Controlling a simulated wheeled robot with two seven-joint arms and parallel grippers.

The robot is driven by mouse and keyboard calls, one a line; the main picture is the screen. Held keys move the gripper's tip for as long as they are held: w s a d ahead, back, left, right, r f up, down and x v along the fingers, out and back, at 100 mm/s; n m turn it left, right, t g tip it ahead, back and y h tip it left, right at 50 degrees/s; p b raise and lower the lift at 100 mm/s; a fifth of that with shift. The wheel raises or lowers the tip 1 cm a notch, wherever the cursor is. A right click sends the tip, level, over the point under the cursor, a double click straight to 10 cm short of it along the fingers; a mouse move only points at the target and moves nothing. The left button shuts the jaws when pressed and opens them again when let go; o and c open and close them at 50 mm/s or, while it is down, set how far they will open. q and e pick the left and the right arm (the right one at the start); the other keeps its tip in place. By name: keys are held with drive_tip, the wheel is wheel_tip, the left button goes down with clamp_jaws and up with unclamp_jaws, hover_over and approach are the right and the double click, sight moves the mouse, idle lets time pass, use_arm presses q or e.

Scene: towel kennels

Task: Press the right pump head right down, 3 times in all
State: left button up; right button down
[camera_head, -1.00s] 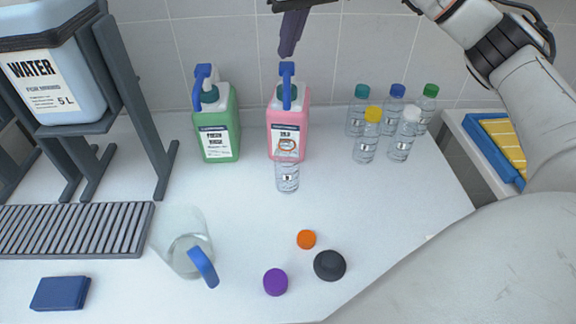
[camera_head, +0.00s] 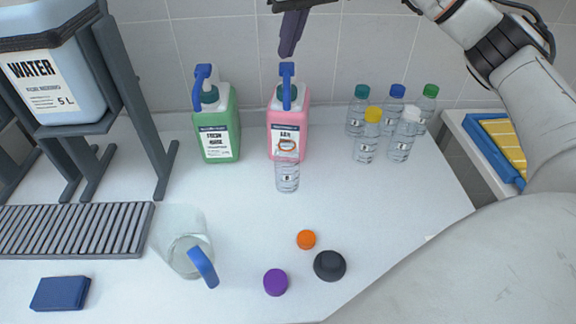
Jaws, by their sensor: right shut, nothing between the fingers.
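The right pump bottle is pink (camera_head: 288,122) and stands upright near the back wall. Its blue pump head (camera_head: 287,72) is up. A small clear bottle (camera_head: 287,176) stands in front of it, below the nozzle. The other pump bottle is green (camera_head: 218,127) with a blue pump head (camera_head: 203,76), to the left. My right gripper (camera_head: 289,50) is shut and empty, its dark fingers pointing down. Its tips are just above the pink bottle's pump head, with a small gap in the picture. My left gripper is not in view.
Several capped clear bottles (camera_head: 367,142) stand at the back right. A clear jug (camera_head: 183,238) with a blue handle, an orange cap (camera_head: 306,239), a purple cap (camera_head: 275,282) and a black cap (camera_head: 329,265) sit in front. A water tank (camera_head: 62,85) on a grey stand is at left.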

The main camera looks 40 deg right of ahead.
sight(288, 65)
drive_tip(key=shift+f, duration=0.15)
idle(0.4)
drive_tip(key=shift+s+f+b, duration=0.1)
drive_tip(key=shift+f+b, duration=0.9)
drive_tip(key=shift+f, duration=1.1)
drive_tip(key=shift+r, duration=0.15)
drive_tip(key=shift+r+p, duration=2.05)
drive_tip(key=shift+p, duration=0.25)
drive_tip(key=shift+f, duration=0.1)
